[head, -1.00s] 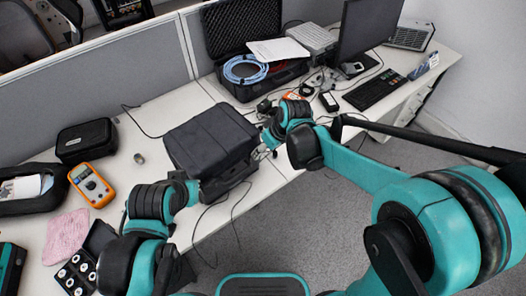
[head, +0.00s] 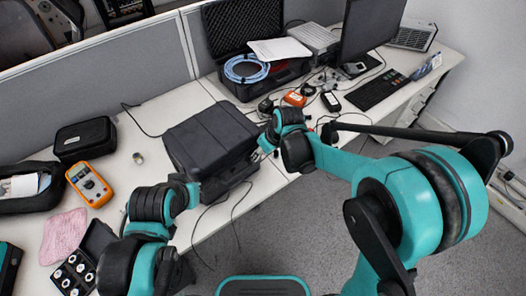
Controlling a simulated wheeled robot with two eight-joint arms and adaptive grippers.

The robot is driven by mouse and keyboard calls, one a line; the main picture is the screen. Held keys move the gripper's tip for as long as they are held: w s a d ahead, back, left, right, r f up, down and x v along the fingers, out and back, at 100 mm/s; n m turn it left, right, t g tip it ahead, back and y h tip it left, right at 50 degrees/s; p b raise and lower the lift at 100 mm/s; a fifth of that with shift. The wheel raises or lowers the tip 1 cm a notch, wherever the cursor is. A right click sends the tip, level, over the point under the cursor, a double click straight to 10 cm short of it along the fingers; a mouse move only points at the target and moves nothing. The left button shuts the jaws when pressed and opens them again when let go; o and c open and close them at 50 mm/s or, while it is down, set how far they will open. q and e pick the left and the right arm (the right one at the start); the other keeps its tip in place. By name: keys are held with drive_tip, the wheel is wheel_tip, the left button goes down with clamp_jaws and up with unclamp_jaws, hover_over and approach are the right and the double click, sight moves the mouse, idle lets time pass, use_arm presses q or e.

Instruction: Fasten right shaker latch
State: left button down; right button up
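The shaker is a black case (head: 208,132) on the white desk, with its lid down on the base. Its right latch is too small and dark to make out. My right gripper (head: 264,150) is at the right front corner of the case, close to its side. Its fingers are small and partly hidden by my wrist, so I cannot tell whether they are open or touching the latch. My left gripper (head: 197,190) is low at the left front of the case, mostly hidden behind my own arm.
An open black case (head: 291,72) with a blue cable coil stands behind right. An orange device (head: 295,98) and loose cables lie right of the shaker. An orange multimeter (head: 90,184), a pink cloth (head: 63,235) and a black pouch (head: 86,138) are left. Free desk lies left of the shaker.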

drive_tip(key=shift+w+a+r+g+h+p, duration=0.2)
drive_tip(key=shift+r+g+h+p, duration=0.1)
drive_tip(key=shift+g+h+p, duration=0.15)
drive_tip(key=shift+w+a+r+g+h+p, duration=0.15)
drive_tip(key=shift+g+h+p, duration=0.1)
drive_tip(key=shift+g+p, duration=0.2)
drive_tip(key=shift+w+a+g+h, duration=0.1)
drive_tip(key=shift+w+g+h, duration=0.05)
drive_tip(key=shift+g+h, duration=0.4)
drive_tip(key=shift+w+a+g+h, duration=0.1)
drive_tip(key=shift+w+g+h, duration=0.05)
drive_tip(key=shift+g+h, duration=0.4)
drive_tip(key=o, duration=1.2)
drive_tip(key=shift+c, duration=0.2)
drive_tip(key=shift+r, duration=0.1)
wheel_tip(320, 180, up, 12)
drive_tip(key=shift+w+a, duration=0.35)
drive_tip(key=shift+w, duration=0.05)
